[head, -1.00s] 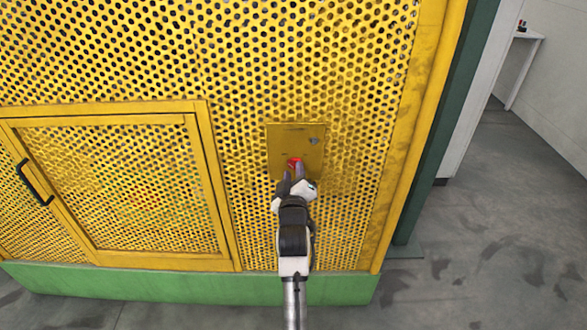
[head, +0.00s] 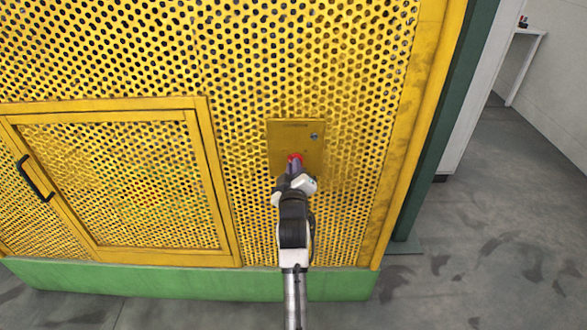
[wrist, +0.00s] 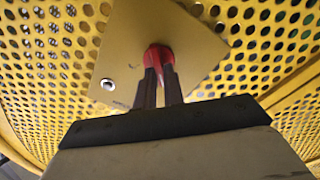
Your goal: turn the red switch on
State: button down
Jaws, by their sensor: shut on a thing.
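The red switch (head: 295,158) sits on a plain yellow plate (head: 310,140) on the perforated yellow guard. In the wrist view the red switch (wrist: 159,55) shows between and just above my fingertips. My gripper (head: 294,166) is shut on it, and the wrist view shows both dark fingers of my gripper (wrist: 158,75) close together against its sides. The fingers hide part of the switch, so its exact turn angle is hard to tell.
A small round silver fitting (head: 314,136) is on the plate, up and right of the switch. A framed mesh door (head: 120,190) with a black handle (head: 35,180) stands to the left. A green base (head: 150,281) runs below. Open grey floor (head: 500,240) lies to the right.

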jog(key=shift+d+m+p, duration=0.15)
jog(key=shift+m+p, duration=0.05)
jog(key=shift+m, duration=2.75)
jog(key=shift+d+m+p, duration=0.15)
jog(key=shift+d+m, duration=0.05)
jog(key=shift+m, duration=2.7)
jog(key=shift+d+m+p, duration=0.15)
jog(key=shift+m+p, duration=0.05)
jog(key=shift+m, duration=2.75)
jog(key=c, duration=1.5)
grip_release()
jog(key=shift+s, duration=0.15)
